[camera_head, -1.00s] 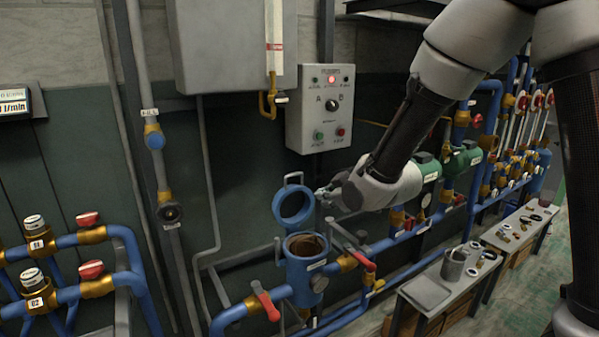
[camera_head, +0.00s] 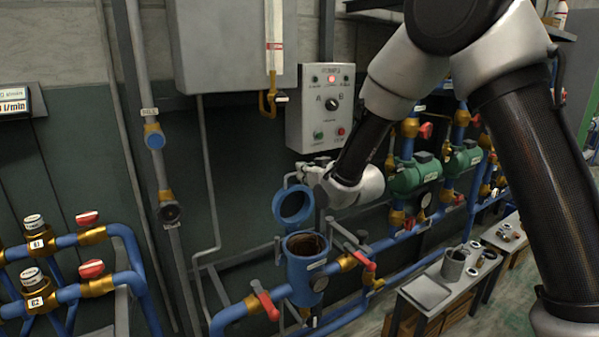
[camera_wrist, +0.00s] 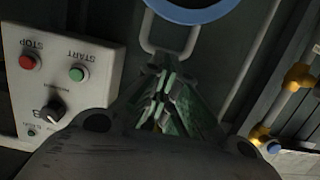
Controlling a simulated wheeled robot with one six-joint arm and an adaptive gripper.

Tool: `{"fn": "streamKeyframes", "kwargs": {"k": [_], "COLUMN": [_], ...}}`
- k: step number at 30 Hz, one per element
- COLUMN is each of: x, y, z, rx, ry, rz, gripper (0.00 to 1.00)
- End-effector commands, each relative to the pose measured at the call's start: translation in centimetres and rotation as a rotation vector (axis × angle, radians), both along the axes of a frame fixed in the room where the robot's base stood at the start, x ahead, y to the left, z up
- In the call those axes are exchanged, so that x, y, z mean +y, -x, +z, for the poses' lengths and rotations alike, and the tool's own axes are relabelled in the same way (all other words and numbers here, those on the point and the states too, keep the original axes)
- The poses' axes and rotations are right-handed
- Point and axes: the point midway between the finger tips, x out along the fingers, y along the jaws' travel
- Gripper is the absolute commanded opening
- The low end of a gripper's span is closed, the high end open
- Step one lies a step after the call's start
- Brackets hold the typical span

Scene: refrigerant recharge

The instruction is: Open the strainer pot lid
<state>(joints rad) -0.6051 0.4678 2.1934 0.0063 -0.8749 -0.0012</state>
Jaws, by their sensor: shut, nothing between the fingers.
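The blue strainer pot (camera_head: 304,278) stands in the blue pipe run, and its open mouth shows a brownish inside. Its blue round lid (camera_head: 279,212) stands raised, nearly upright, behind the mouth, with a grey handle loop at its top. My gripper (camera_head: 307,170) is beside and just above that loop in the head view, partly hidden by its own wrist. In the wrist view, my gripper (camera_wrist: 160,97) has its fingers together and empty. The lid's blue edge (camera_wrist: 190,14) and its handle loop (camera_wrist: 147,42) lie beyond the fingertips. Contact with the loop cannot be told.
The control box (camera_head: 321,112) with buttons and a knob is on the wall close to my gripper. A red-handled valve (camera_head: 264,301) is left of the pot. Green pumps (camera_head: 413,174) and a bench with a tray (camera_head: 425,292) are to the right.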

Motion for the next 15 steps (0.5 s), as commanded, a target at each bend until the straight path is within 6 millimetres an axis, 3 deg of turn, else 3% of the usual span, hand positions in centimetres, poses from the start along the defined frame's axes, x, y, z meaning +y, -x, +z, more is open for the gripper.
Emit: {"fn": "streamKeyframes", "kwargs": {"k": [6, 15], "x": [1.2, 1.3], "y": [-1.7, -1.9], "z": [-0.5, -0.5], "rx": [0.0, 0.001], "ry": [0.0, 0.001], "rz": [0.0, 0.0], "gripper": [0.0, 0.0]}}
